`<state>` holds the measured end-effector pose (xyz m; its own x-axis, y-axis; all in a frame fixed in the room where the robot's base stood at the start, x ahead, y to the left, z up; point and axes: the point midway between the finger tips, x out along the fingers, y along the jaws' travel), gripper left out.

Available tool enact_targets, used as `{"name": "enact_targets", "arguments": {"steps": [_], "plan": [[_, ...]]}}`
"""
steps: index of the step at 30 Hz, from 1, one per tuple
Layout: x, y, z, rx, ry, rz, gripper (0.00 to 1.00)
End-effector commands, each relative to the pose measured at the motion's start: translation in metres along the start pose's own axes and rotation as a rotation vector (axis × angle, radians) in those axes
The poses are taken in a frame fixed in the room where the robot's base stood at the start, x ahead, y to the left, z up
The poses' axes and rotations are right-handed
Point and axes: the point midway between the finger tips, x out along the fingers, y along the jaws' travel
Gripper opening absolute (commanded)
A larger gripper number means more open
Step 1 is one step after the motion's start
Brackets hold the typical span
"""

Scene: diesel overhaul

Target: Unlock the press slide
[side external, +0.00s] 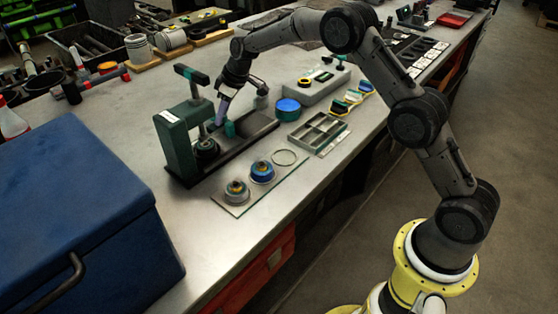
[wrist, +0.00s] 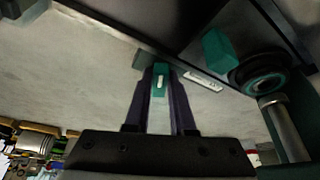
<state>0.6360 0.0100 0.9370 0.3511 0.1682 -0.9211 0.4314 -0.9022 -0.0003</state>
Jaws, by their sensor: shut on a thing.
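The press (side external: 172,137) is a dark green frame with a lever on top, standing on the bench. Its black slide (side external: 262,126) runs out from the frame to the right; in the wrist view the slide (wrist: 190,45) crosses the upper right. My gripper (side external: 219,121) reaches down beside the press frame. In the wrist view my gripper (wrist: 160,75) is shut on a small teal lock tab (wrist: 160,82) with a white mark, at the slide's edge. A teal block (wrist: 217,48) stands on the slide beside a round dark part with a teal ring (wrist: 262,78).
A blue case (side external: 85,210) fills the near left. A plate with two round parts and a ring (side external: 238,207), a compartment tray (side external: 318,133) and a blue round tin (side external: 287,108) lie to the right of the press.

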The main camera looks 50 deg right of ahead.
Motion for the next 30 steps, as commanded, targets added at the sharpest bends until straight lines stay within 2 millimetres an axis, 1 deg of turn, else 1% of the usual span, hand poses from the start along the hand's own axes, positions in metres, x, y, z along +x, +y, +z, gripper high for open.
{"name": "enact_targets", "arguments": {"steps": [10, 13, 23, 26, 30], "plan": [[0.0, 0.0051, -0.001, -0.292, 0.001, -0.122, 0.0], [0.0, 0.005, -0.0007, -0.324, 0.001, -0.136, 0.0], [0.0002, 0.0055, -0.0009, -0.347, 0.001, -0.146, 0.0], [0.0008, 0.0072, -0.0016, -0.433, 0.002, -0.182, 0.0], [0.0013, 0.0088, -0.0031, -0.597, 0.002, -0.25, 0.0]]}}
